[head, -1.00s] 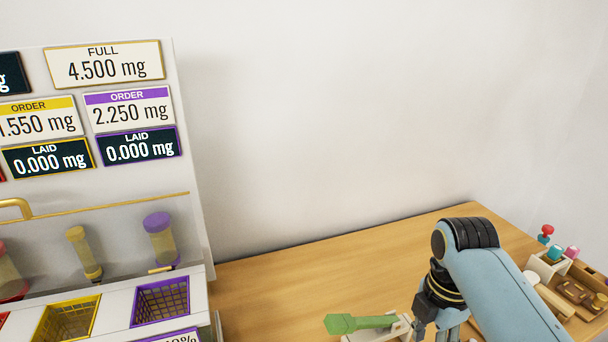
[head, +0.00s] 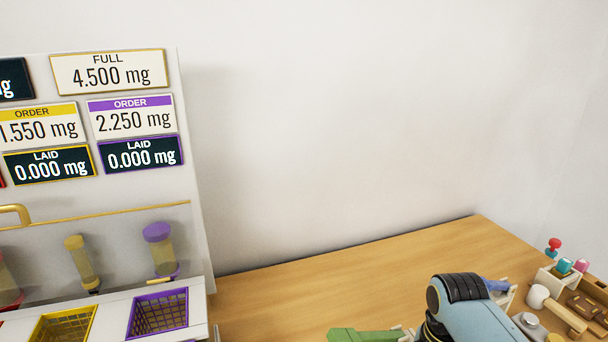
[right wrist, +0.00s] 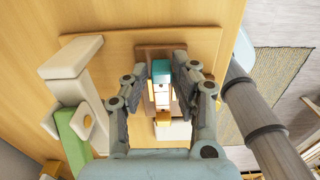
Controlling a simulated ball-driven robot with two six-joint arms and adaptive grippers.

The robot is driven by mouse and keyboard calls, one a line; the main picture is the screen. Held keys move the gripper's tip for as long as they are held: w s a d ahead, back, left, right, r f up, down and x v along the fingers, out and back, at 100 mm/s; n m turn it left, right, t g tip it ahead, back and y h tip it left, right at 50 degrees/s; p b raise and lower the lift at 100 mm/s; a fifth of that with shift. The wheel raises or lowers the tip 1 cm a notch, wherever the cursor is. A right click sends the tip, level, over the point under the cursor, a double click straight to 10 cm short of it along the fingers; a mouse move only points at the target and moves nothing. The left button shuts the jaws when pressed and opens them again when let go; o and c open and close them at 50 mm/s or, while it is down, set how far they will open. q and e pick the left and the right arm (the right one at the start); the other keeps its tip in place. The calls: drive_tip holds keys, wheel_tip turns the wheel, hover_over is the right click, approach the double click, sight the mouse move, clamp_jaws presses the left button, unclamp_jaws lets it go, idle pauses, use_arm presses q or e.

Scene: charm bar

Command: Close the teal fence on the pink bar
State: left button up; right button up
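In the right wrist view my right gripper (right wrist: 161,85) has its two fingers apart. A small upright piece with a teal top (right wrist: 161,68) and white and yellow parts below stands between them. I see narrow gaps on both sides, and I cannot tell for sure that this is the fence. No pink bar shows clearly in that view. In the head view my right arm reaches down past the bottom edge, so its fingers are hidden there. My left gripper is in neither view.
A green handle (head: 365,335) lies left of my right arm; a green part (right wrist: 75,130) also shows in the wrist view beside a white upright (right wrist: 72,60). Teal-topped (head: 564,266) and pink-topped (head: 582,266) pieces stand at right. A purple-rimmed basket (head: 158,314) is at left.

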clamp_jaws()
drive_tip(key=shift+s+a+p, duration=0.1)
drive_tip(key=shift+a+p, duration=0.25)
idle(0.3)
drive_tip(key=shift+o, duration=1.2)
unclamp_jaws()
drive_tip(key=shift+a, duration=0.1)
wheel_tip(320, 180, up, 2)
drive_tip(key=shift+r+p, duration=0.1)
drive_tip(key=shift+p, duration=0.55)
drive_tip(key=shift+r, duration=1.95)
